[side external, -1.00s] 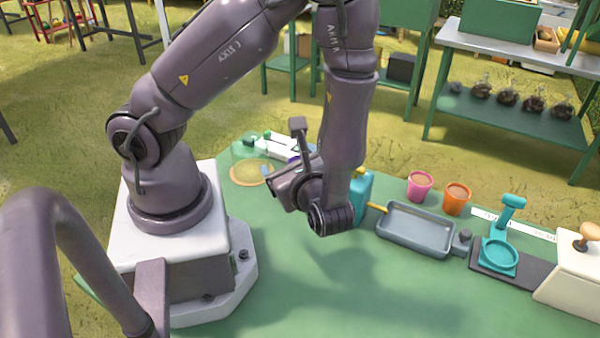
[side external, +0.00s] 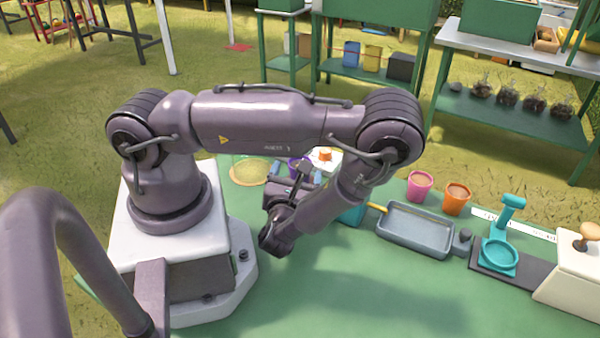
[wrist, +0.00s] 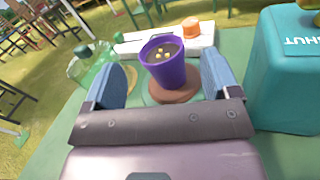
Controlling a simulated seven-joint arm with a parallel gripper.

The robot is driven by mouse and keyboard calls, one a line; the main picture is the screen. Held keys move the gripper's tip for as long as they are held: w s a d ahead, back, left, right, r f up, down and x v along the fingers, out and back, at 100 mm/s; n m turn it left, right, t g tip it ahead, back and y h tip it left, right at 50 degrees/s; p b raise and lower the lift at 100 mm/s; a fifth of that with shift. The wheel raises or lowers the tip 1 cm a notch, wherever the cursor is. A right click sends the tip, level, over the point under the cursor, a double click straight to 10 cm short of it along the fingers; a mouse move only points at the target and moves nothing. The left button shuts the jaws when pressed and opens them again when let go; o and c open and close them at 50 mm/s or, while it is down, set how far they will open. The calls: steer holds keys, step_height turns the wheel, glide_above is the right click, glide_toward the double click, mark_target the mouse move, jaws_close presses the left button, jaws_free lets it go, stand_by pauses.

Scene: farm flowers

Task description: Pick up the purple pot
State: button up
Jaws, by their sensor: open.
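The purple pot (wrist: 168,72) stands upright on a round brown base in the wrist view, with dark soil and a few pale yellow bits inside. My gripper (wrist: 160,85) is open, with one blue finger on each side of the pot's lower part in the picture. I cannot tell whether the fingers touch the pot. In the side view only a bit of the purple pot (side external: 298,166) shows behind my gripper (side external: 296,172); the rest is hidden by my wrist.
A teal box (wrist: 285,75) stands close on the right. A clear green bottle (wrist: 92,68) is on the left. Behind sits a white tray (wrist: 135,48) with an orange piece (wrist: 190,27). A grey tray (side external: 415,230), pink pot (side external: 420,185) and orange pot (side external: 457,198) stand further right.

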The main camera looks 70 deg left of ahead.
steer(key=shift+f+x, duration=0.15)
steer(key=shift+x, duration=1.35)
steer(key=shift+f+x, duration=0.15)
steer(key=shift+x, duration=1.3)
steer(key=c, duration=1)
